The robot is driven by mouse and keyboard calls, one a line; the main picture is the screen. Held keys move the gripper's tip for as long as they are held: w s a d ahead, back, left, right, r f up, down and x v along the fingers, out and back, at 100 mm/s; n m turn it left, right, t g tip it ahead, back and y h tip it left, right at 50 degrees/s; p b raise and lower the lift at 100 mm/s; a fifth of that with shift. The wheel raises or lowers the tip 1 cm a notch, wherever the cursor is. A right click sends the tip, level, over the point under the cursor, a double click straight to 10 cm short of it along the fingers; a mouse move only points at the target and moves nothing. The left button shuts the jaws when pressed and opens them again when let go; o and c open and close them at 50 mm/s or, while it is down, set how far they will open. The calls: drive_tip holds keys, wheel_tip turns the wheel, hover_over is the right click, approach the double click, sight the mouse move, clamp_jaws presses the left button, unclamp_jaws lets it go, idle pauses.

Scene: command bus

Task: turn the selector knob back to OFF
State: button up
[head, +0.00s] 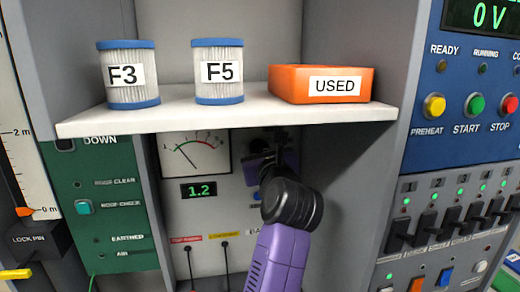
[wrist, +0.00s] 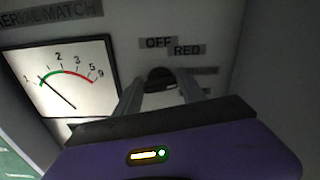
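The selector knob (wrist: 161,78) is a dark round shape on the grey panel in the wrist view, partly hidden by my gripper. An OFF label (wrist: 158,43) is above it and a RED label (wrist: 187,50) is to the upper right. Fainter labels to its right are unreadable. My gripper (wrist: 160,84) has its two grey fingers apart, one at each side of the knob. Whether they touch it is unclear. Where the knob points cannot be made out. In the head view my gripper (head: 268,158) is at the panel under the shelf, hiding the knob.
A white shelf (head: 235,118) overhangs my arm, with an F3 filter (head: 130,92), an F5 filter (head: 218,88) and an orange USED bin (head: 320,84). A dial meter (head: 196,153) is left of my gripper. Switch panels flank the recess.

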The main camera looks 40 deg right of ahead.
drive_tip(key=c, duration=0.9)
drive_tip(key=shift+o, duration=0.2)
drive_tip(key=shift+f, duration=0.1)
drive_tip(key=n+b, duration=0.2)
drive_tip(key=shift+f+n, duration=0.1)
drive_tip(key=shift+n, duration=0.3)
drive_tip(key=n+b, duration=0.2)
drive_tip(key=n, duration=0.2)
drive_tip(key=shift+a+n+b, duration=0.1)
drive_tip(key=shift+n+b, duration=0.2)
drive_tip(key=n+b, duration=0.1)
drive_tip(key=n, duration=0.3)
drive_tip(key=shift+w+f+n, duration=0.1)
drive_tip(key=shift+n, duration=2.1)
drive_tip(key=shift+a, duration=0.1)
